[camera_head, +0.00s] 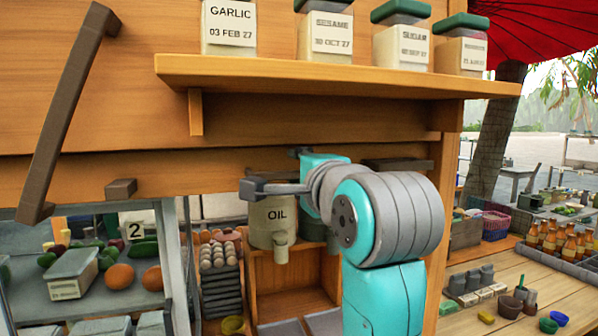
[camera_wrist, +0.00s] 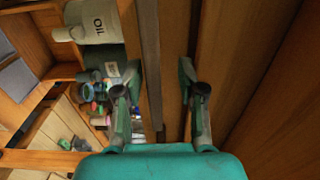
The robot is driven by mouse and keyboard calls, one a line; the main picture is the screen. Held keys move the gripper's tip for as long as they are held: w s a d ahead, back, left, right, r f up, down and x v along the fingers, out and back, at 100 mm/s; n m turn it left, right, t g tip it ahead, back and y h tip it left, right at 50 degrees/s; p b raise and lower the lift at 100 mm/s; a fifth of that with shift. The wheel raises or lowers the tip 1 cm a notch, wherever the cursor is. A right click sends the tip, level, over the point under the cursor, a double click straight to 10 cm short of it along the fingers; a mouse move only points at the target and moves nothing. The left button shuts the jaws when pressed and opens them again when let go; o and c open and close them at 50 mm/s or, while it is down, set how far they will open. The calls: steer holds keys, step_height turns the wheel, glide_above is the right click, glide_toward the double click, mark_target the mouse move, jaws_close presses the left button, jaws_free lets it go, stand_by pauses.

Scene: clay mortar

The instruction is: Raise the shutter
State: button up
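The shutter (camera_head: 220,175) appears to be the orange-brown wooden panel across the front of the stall, its lower edge above an opening; I cannot tell exactly where it ends. A small dark block (camera_head: 120,188) sits on its lower left, and a dark strip (camera_head: 395,165) shows at right, partly behind my arm. My gripper (camera_head: 278,170) is at the lower edge, fingers spread. In the wrist view my gripper (camera_wrist: 158,75) has its fingers apart with a wooden board (camera_wrist: 173,50) running between them. I cannot tell whether either finger touches it.
A shelf (camera_head: 330,76) with labelled jars juts out above my gripper. A slanted dark bar (camera_head: 68,110) is at left. Below, an OIL jar (camera_head: 268,222), egg trays (camera_head: 220,270) and a glass case (camera_head: 95,270) of produce stand close. A counter (camera_head: 560,300) with bottles is at right.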

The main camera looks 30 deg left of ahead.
steer(key=v, duration=1.2)
steer(key=shift+w+f, duration=0.1)
steer(key=shift+f, duration=0.05)
